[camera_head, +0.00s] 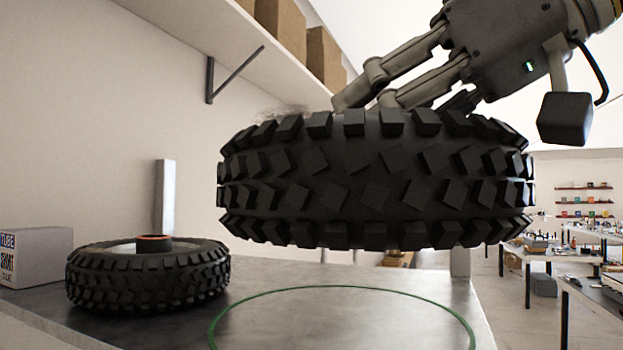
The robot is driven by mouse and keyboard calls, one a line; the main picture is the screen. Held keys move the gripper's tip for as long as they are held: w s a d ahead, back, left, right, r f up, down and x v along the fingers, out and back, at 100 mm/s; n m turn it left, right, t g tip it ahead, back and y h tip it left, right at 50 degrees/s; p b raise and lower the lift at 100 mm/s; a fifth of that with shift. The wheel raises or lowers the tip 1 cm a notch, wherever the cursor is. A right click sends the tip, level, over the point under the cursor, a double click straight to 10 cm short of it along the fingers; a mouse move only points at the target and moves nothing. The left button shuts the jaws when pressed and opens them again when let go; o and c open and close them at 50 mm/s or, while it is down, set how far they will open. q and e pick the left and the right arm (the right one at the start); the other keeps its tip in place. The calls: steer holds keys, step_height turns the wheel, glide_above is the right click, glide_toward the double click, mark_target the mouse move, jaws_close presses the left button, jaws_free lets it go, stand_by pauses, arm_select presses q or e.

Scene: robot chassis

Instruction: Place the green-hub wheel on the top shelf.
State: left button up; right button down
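A large black knobby wheel (375,185) hangs in the air above the table, lying nearly flat. Its hub is hidden, so I cannot see the hub colour. My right gripper (366,100) reaches down from the upper right. Its fingers meet the wheel's upper side and appear to hold it; the fingertips are hidden behind the tread. A wall shelf (225,40) with a bracket (235,75) is at the upper left; no other wall shelf shows there. My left gripper is out of view.
A second wheel with an orange-rimmed hub (148,275) lies on the grey table (285,275) at the left, near a printed box (36,257). A green ring (340,288) marks bare tabletop. Cardboard boxes (282,27) stand on the shelf. Cluttered workbenches (545,257) are far right.

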steer(key=w+f+p, duration=0.1)
steer(key=w+f, duration=0.1)
steer(key=w, duration=0.2)
steer(key=w+a+f+p, duration=0.1)
steer(key=w+f+p, duration=0.1)
steer(key=w+f, duration=0.1)
steer(key=w+a+f+p, duration=0.1)
steer(key=w+f, duration=0.1)
steer(key=w, duration=0.3)
steer(key=shift+a+f+p, duration=0.15)
steer(key=shift+f+p, duration=0.15)
steer(key=shift+p, duration=0.1)
steer(key=shift+w+a+f, duration=0.15)
steer(key=shift+w+f, duration=0.45)
steer(key=shift+w+f+p, duration=0.2)
steer(key=shift+f+p, duration=0.8)
steer(key=shift+f, duration=0.85)
